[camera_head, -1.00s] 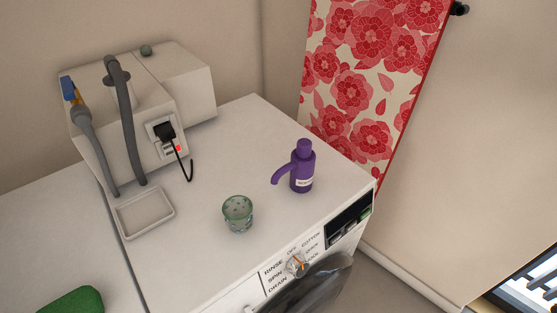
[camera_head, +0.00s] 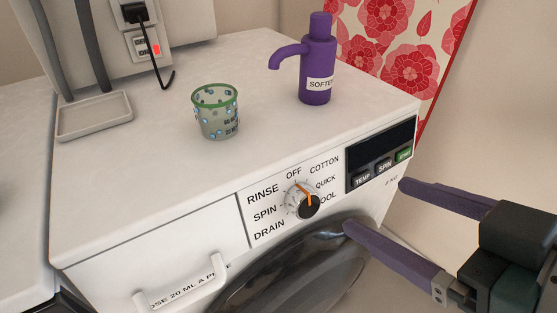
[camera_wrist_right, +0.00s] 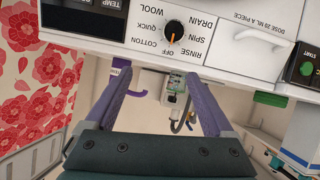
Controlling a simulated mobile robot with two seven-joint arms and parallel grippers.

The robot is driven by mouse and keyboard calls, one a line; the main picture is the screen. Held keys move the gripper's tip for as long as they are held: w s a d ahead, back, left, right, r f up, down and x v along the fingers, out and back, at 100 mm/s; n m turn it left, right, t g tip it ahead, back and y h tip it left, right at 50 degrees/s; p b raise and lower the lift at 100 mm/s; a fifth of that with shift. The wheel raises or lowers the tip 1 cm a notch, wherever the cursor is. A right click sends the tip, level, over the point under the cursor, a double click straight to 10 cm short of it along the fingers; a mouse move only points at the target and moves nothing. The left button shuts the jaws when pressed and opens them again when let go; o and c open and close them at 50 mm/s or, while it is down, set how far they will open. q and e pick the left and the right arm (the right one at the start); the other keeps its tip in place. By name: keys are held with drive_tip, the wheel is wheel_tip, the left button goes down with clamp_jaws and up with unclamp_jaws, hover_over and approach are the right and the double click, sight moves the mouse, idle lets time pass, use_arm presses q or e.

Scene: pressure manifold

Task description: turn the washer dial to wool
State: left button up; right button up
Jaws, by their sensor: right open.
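The washer dial (camera_head: 307,204) is a dark knob with an orange pointer on the white front panel. The pointer leans up and left, roughly towards OFF; the wool label is partly hidden behind the knob in the head view. The dial also shows, upside down, in the right wrist view (camera_wrist_right: 174,34), where WOOL reads clearly. My right gripper (camera_head: 375,207) is open and empty, its two purple fingers apart, to the right of the dial and not touching it. Its fingers also show in the right wrist view (camera_wrist_right: 153,73). My left gripper is not in view.
On the washer top (camera_head: 150,165) stand a green-rimmed cup (camera_head: 216,112), a purple softener bottle (camera_head: 318,65) and a shallow tray (camera_head: 93,117). The drawer handle (camera_head: 183,289) sticks out left of the dial. The dark round door (camera_head: 300,270) lies below.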

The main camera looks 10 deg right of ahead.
sight(310, 208)
wheel_tip(310, 208, down, 10)
drive_tip(key=n+t+y+b, duration=0.2)
drive_tip(key=t+y+b, duration=0.15)
drive_tip(key=b, duration=0.85)
drive_tip(key=b+x, duration=0.1)
drive_tip(key=x, duration=0.5)
drive_tip(key=b+x, duration=0.1)
drive_tip(key=x, duration=0.2)
drive_tip(key=shift+w+a+r+b, duration=0.25)
drive_tip(key=shift+w+a+b, duration=0.05)
drive_tip(key=shift+w+b, duration=0.05)
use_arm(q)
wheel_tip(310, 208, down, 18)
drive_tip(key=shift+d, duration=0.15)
use_arm(e)
drive_tip(key=c, duration=1.4)
